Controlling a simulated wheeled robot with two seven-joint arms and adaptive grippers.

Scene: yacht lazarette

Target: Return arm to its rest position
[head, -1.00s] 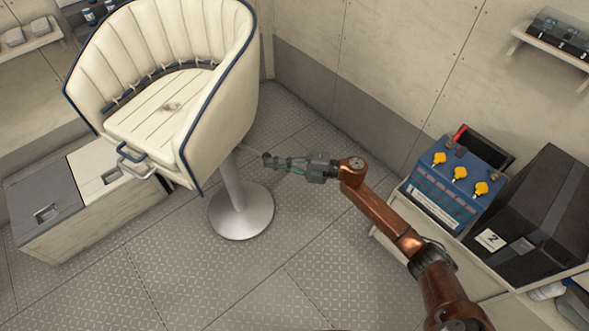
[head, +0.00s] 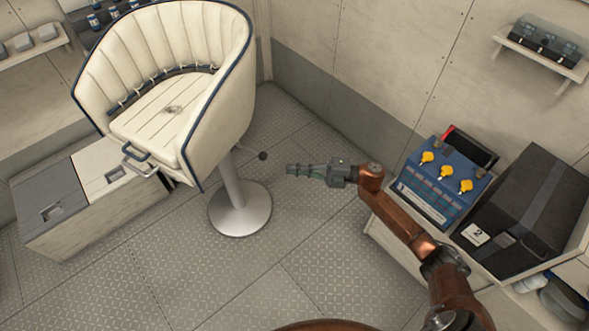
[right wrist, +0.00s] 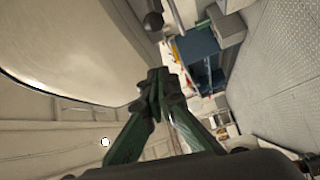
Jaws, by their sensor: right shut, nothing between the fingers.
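My right arm (head: 405,222) reaches in from the lower right of the head view. Its right gripper (head: 290,169) points left over the open floor, to the right of the chair's pedestal and apart from it. In the right wrist view the fingers (right wrist: 158,88) meet at the tips with nothing between them. A cream bucket chair (head: 170,85) with blue trim stands at the upper left on a round metal base (head: 240,212). A lever with a dark round knob (head: 262,155) sticks out under the seat, just left of the gripper and apart from it. My left gripper does not show.
A blue panel with yellow knobs (head: 440,183) and a black case (head: 525,205) stand on a low shelf at the right, close to my forearm. A wall shelf (head: 545,55) is at the upper right. A storage box (head: 85,195) sits left. The tread-plate floor (head: 180,265) is clear.

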